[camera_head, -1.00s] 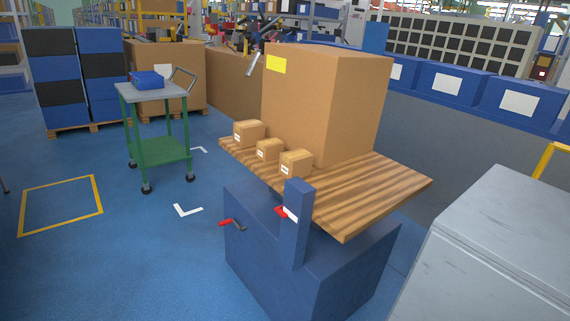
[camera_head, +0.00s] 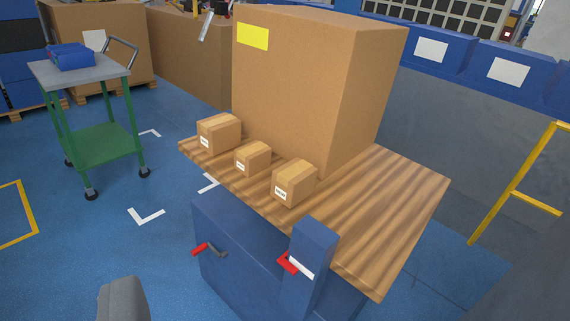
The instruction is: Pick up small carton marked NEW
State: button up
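Three small cartons stand in a row along the near left edge of a striped wooden board: a left carton (camera_head: 219,133), a smaller middle carton (camera_head: 253,158) and a right carton (camera_head: 294,183). Each has a white label on its front with dark print, too small to read surely, so I cannot tell which is marked NEW. A grey rounded part at the bottom left edge may be the tip of my gripper (camera_head: 124,300). It is well apart from the cartons, and its opening does not show.
A large carton (camera_head: 290,85) with a yellow label stands right behind the small ones on the wooden board (camera_head: 375,220). A blue post (camera_head: 312,265) with a red handle rises at the board's front. A green trolley (camera_head: 105,145) stands left. Blue floor is clear at lower left.

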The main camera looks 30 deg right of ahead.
aim_at(291, 183)
jog(key=z, duration=0.05)
jog(key=i, duration=1.3)
